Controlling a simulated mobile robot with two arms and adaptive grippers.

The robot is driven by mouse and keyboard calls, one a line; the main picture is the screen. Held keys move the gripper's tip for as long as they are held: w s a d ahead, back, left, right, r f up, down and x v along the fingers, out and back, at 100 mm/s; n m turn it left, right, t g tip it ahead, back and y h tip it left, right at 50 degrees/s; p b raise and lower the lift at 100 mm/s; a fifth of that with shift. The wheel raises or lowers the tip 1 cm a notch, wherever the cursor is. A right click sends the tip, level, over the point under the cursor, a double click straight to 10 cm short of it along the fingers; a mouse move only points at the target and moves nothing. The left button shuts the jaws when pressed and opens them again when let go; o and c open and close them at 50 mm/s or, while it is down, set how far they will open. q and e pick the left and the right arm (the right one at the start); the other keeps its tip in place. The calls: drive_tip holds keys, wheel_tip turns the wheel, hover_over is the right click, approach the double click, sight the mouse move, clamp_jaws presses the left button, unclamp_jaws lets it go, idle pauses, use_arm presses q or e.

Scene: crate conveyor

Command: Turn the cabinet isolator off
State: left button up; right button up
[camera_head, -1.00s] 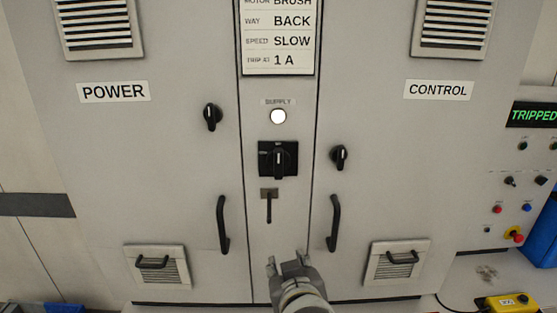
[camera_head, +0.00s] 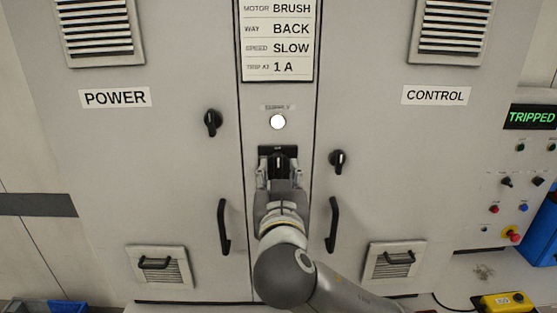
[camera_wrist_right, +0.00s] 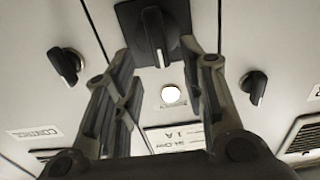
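The cabinet isolator is a black rotary knob (camera_head: 279,160) on a square black plate, in the centre strip below the white supply lamp (camera_head: 278,121). Its handle points up and down in the head view. My right gripper (camera_head: 279,172) is in front of it, with a finger to each side of the knob. In the right wrist view the knob (camera_wrist_right: 157,35) lies ahead, between and beyond the fingertips of the open gripper (camera_wrist_right: 163,62). I see no clear contact. The lower part of the plate is hidden by the gripper. My left gripper is not in view.
Smaller black door knobs (camera_head: 212,122) and (camera_head: 338,161) flank the isolator. Vertical door handles (camera_head: 223,227) and (camera_head: 333,224) stand out below, either side of my arm. A control panel at right shows a TRIPPED display (camera_head: 531,117). A yellow box (camera_head: 507,302) is at lower right.

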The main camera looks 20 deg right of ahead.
sight(278, 164)
drive_tip(key=shift+p+x, duration=0.5)
drive_tip(key=shift+x, duration=1.45)
clamp_jaws()
